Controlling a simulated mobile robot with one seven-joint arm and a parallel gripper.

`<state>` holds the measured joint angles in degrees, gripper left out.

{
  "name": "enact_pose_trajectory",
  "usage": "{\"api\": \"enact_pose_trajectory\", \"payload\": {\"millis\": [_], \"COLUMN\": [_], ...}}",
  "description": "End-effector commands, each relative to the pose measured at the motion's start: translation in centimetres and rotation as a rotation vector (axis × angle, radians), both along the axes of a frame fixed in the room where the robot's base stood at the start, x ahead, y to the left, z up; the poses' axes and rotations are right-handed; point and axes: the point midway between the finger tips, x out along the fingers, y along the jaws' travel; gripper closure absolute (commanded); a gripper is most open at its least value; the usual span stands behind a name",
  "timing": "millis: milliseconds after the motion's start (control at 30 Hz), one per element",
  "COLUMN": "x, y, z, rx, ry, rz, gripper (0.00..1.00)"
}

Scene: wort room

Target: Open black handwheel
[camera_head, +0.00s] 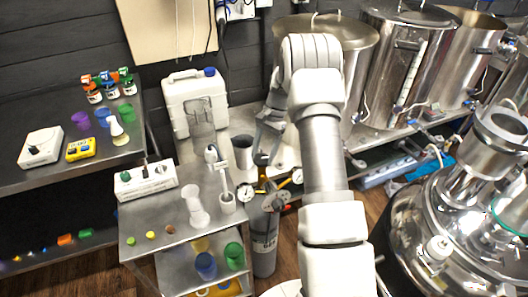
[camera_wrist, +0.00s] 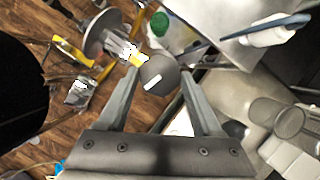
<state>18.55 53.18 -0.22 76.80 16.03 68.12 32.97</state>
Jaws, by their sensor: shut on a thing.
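The black handwheel (camera_wrist: 160,75) shows in the wrist view as a dark round knob with a white mark, between my two fingertips. My gripper (camera_wrist: 161,70) is shut on it, with one finger on each side. In the head view my gripper (camera_head: 260,158) reaches down to the fittings on top of a grey gas cylinder (camera_head: 264,243), beside the small steel table. The handwheel is hard to make out there, partly hidden by my fingers. Pressure gauges (camera_head: 245,194) with yellow parts sit around it.
The steel table (camera_head: 146,222) stands left of the cylinder, with a white hotplate (camera_head: 146,181) and a white column-shaped piece (camera_head: 195,207). A white jerrycan (camera_head: 195,102) and a dark cup (camera_head: 242,151) stand behind. Steel kettles (camera_head: 398,65) fill the right.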

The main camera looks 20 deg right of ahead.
Motion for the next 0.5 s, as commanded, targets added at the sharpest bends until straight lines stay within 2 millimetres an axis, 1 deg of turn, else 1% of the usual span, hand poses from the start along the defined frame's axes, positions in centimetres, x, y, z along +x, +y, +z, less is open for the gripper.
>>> {"api": "enact_pose_trajectory", "payload": {"millis": [500], "x": [0.35], "y": [0.31], "z": [-0.03], "rx": [-0.002], "ry": [0.0], "rz": [0.491], "gripper": [0.89]}}
